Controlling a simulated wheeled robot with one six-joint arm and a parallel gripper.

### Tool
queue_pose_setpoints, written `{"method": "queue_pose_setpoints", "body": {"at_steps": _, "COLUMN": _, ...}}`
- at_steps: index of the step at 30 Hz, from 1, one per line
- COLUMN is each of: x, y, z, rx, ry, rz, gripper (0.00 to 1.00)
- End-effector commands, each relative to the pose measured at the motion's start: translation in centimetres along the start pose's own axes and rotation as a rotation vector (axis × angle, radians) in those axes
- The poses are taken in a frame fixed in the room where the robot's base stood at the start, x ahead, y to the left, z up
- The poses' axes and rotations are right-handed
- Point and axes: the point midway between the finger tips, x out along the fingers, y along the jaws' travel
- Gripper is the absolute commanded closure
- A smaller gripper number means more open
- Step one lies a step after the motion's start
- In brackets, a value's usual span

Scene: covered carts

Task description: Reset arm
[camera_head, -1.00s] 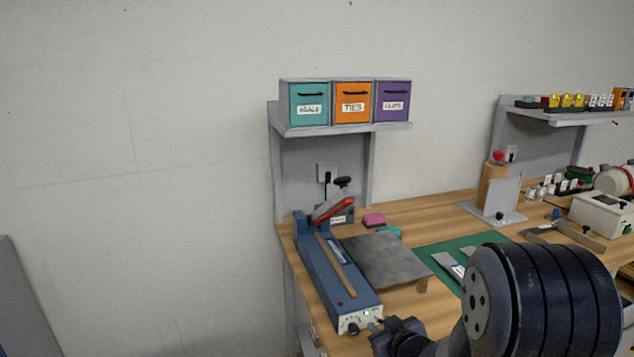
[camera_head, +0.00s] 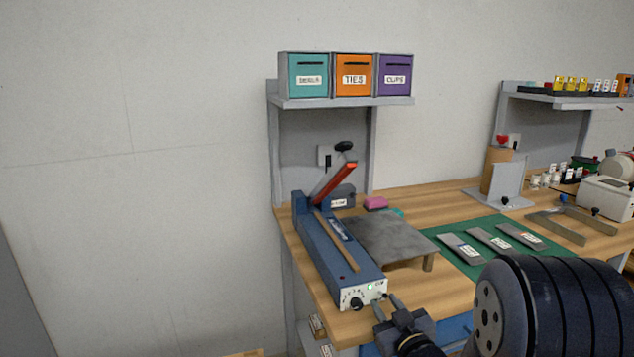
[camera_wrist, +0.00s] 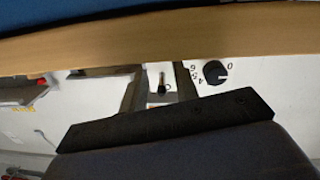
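The blue sealer (camera_head: 325,255) stands on the left end of the wooden bench. The white front panel carries a black dial (camera_head: 354,303) and a lit green lamp. My gripper (camera_head: 384,303) is close to the right part of this panel. In the wrist view, the two dark fingers (camera_wrist: 158,88) are apart, with a small switch (camera_wrist: 162,82) showing between them. The dial (camera_wrist: 215,72) is right of the fingers. I cannot tell whether a finger touches the panel.
A grey plate stand (camera_head: 392,240) is right of the sealer. A green mat (camera_head: 478,262) holds three labelled strips. Teal, orange and purple bins (camera_head: 354,76) stand on the shelf above. A metal frame and a white device (camera_head: 606,196) occupy the bench at right. The wall at left is bare.

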Motion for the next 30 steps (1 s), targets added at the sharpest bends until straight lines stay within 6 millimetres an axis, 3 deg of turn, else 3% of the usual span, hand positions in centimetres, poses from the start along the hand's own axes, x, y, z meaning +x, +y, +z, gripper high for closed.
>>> {"method": "queue_pose_setpoints", "body": {"at_steps": 2, "x": 0.1, "y": -0.1, "z": 0.8, "rx": 0.003, "ry": 0.038, "rz": 0.007, "gripper": 0.71}}
{"method": "queue_pose_setpoints", "body": {"at_steps": 9, "x": -4.7, "y": 0.1, "z": 0.4, "rx": 0.003, "ry": 0.042, "rz": 0.012, "gripper": 0.71}}
{"method": "queue_pose_setpoints", "body": {"at_steps": 15, "x": -7.4, "y": 0.0, "z": 0.5, "rx": 0.002, "ry": 0.041, "rz": 0.010, "gripper": 0.71}}
{"method": "queue_pose_setpoints", "body": {"at_steps": 21, "x": -8.5, "y": -0.1, "z": 0.5, "rx": 0.002, "ry": 0.041, "rz": 0.008, "gripper": 0.71}}
{"method": "queue_pose_setpoints", "body": {"at_steps": 30, "x": -8.5, "y": -0.1, "z": 0.5, "rx": 0.003, "ry": 0.040, "rz": 0.007, "gripper": 0.71}}
